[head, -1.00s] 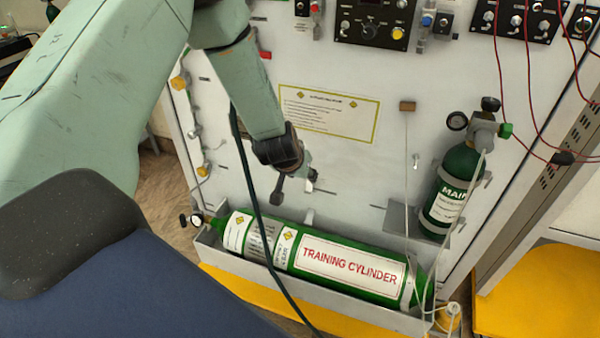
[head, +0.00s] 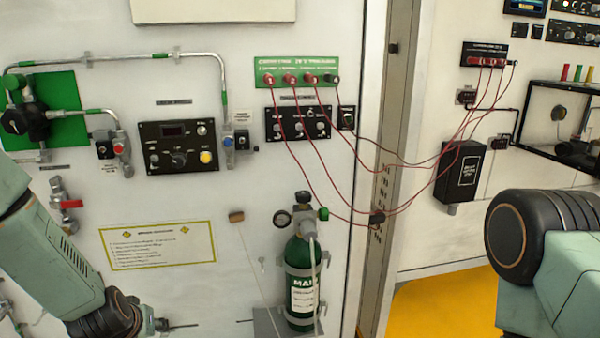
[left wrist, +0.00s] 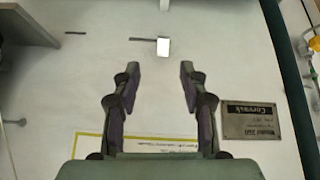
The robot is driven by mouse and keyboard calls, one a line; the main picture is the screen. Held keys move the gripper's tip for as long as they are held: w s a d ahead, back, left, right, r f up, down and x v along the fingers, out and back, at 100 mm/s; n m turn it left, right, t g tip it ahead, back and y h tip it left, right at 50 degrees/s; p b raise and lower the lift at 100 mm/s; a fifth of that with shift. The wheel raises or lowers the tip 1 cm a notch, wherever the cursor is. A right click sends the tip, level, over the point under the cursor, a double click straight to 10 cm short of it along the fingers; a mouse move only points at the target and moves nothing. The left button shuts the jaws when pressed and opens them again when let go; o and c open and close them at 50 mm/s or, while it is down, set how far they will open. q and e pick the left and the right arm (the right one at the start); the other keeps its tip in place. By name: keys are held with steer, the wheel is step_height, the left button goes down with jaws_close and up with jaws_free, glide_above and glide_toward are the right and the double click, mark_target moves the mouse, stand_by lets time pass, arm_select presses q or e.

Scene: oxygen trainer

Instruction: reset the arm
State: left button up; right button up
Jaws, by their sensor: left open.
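My left arm (head: 50,265) comes in at the lower left of the head view, in front of the white panel. Its hand is mostly cut off by the bottom edge there. In the left wrist view my left gripper (left wrist: 158,78) is open, with its two fingers apart and nothing between them. The white panel surface lies beyond the fingers. A part of my right arm (head: 545,260) shows at the right of the head view. My right gripper is out of view.
A green MAIN cylinder (head: 302,283) stands upright against the panel. Red cables (head: 345,208) hang from a green jack strip (head: 294,71) across the panel's edge to the right wall. A yellow-bordered notice (head: 158,246) and a control box (head: 178,147) are on the panel.

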arm_select(q)
steer(key=s+d+f+m+g+b, duration=0.1)
steer(key=s+f, duration=0.4)
steer(key=s, duration=0.6)
steer(key=s+d+f+m+g+h+b, duration=0.1)
steer(key=s+d+f+g+b, duration=0.1)
steer(key=s+d+f, duration=0.4)
steer(key=s+d+f+m+g+b, duration=0.1)
steer(key=s+f, duration=0.5)
steer(key=s, duration=1)
steer(key=d+g+b, duration=0.1)
steer(key=d+g, duration=0.1)
steer(key=d, duration=0.1)
steer(key=shift+s+f+m+g+h+b, duration=0.2)
steer(key=shift+s+m+g+h+b, duration=0.1)
steer(key=shift+s+g, duration=0.1)
